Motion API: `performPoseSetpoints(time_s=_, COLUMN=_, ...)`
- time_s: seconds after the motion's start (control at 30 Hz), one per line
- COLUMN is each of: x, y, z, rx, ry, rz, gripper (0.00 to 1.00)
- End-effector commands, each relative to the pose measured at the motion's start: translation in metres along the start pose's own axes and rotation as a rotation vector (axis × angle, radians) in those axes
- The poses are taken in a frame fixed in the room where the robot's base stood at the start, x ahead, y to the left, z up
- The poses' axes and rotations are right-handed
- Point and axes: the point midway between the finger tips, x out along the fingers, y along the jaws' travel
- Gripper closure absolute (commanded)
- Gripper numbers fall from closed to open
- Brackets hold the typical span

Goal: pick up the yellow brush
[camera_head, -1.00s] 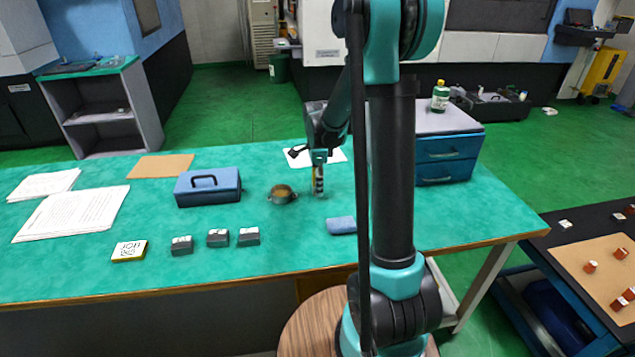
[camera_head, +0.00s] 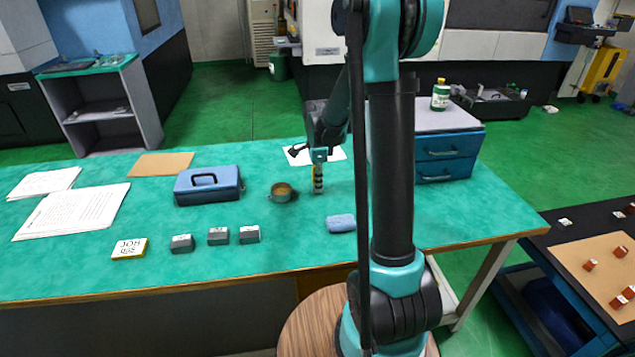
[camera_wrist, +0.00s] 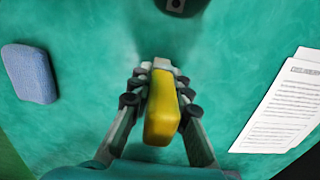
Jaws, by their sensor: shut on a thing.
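The yellow brush (camera_wrist: 161,108) is between the two fingers of my gripper (camera_wrist: 161,92) in the wrist view, with its yellow part toward the camera and a pale end beyond the fingertips. My gripper is shut on it, with dark pads touching it from both sides. In the head view my gripper (camera_head: 318,178) points down over the green table (camera_head: 300,235), right of a small round pot (camera_head: 282,192). The brush is mostly hidden by the fingers there. I cannot tell whether its lower end touches the table.
A blue sponge-like block (camera_head: 341,223) lies in front of the gripper. A blue box with a handle (camera_head: 208,186) and several grey blocks (camera_head: 218,236) are to the left. A blue drawer unit (camera_head: 449,155) stands to the right behind my arm. A printed sheet (camera_wrist: 285,103) lies beside the gripper.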

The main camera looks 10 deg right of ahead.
Motion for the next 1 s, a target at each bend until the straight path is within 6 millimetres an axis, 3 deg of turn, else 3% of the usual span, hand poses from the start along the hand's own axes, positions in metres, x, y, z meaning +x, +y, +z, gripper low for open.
performPoseSetpoints(time_s=0.27, x=-0.025, y=0.001, z=0.0, rx=0.0, ry=0.0, rz=0.0, gripper=1.0)
performPoseSetpoints(time_s=0.7, x=-0.135, y=0.001, z=0.0, rx=0.0, ry=0.0, rz=0.0, gripper=1.0)
performPoseSetpoints(time_s=1.0, x=-0.186, y=0.0, z=0.0, rx=0.0, ry=0.0, rz=0.0, gripper=1.0)
